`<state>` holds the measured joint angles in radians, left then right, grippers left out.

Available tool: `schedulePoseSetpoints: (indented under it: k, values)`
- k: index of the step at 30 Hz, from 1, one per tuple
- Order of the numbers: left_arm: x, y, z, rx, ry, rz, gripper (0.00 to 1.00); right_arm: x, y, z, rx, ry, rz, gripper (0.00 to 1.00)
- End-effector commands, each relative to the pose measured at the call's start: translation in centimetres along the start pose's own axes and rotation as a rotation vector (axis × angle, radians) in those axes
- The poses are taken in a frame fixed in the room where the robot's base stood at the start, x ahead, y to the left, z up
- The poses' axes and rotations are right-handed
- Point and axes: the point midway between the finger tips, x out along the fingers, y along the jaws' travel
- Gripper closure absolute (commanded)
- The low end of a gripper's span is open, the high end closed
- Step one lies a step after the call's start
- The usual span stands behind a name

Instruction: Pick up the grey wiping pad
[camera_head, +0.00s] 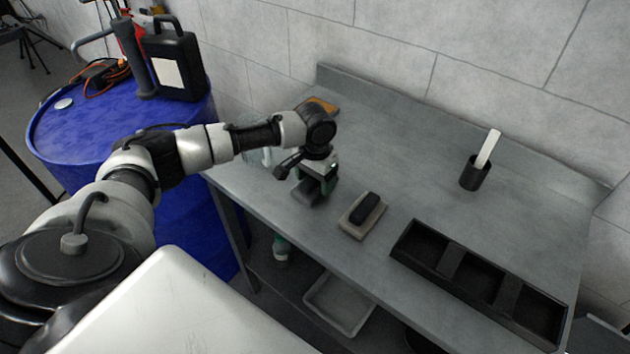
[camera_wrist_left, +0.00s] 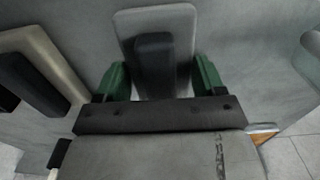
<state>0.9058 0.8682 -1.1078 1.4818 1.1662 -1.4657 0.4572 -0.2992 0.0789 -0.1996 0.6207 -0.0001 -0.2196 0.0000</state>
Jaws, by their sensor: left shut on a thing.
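My left gripper (camera_head: 314,188) is over the left part of the metal bench and is shut on the grey wiping pad. In the left wrist view, the pad's light grey base (camera_wrist_left: 128,22) and dark handle (camera_wrist_left: 154,62) show between the green fingers of the gripper (camera_wrist_left: 160,80). In the head view the pad is mostly hidden by the gripper, and I cannot tell whether it touches the bench. A second pad, beige with a black handle (camera_head: 362,212), lies on the bench to the right; it also shows in the left wrist view (camera_wrist_left: 42,52). My right gripper is not in view.
A black tray with compartments (camera_head: 480,285) lies at the bench's front right. A dark cup (camera_head: 473,175) with a pale-handled tool stands behind it. An orange-brown item (camera_head: 322,104) lies at the back left. A blue drum (camera_head: 75,140) stands left. The bench (camera_head: 420,150) centre is clear.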

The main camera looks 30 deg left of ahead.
Motion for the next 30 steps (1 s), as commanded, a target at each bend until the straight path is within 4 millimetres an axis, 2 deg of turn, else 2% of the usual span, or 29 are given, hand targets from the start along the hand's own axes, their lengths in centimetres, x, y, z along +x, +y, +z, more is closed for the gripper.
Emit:
schedulePoseSetpoints:
  k: [8,11,16,24,30]
  values:
    - [-0.6,0.0,0.0,0.0,0.001,0.0,0.54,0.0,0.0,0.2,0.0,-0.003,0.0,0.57]
    - [-1.5,0.0,-0.1,0.0,0.003,0.001,0.54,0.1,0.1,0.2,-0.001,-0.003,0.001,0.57]
    - [-4.3,0.0,-0.1,0.0,0.004,0.002,0.54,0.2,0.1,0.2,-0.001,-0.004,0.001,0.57]
    - [-7.8,5.3,-3.9,0.003,0.004,0.004,0.54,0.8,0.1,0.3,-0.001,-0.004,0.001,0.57]
    - [-10.0,8.0,-6.0,0.0,0.003,0.002,0.54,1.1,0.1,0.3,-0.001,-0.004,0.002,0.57]
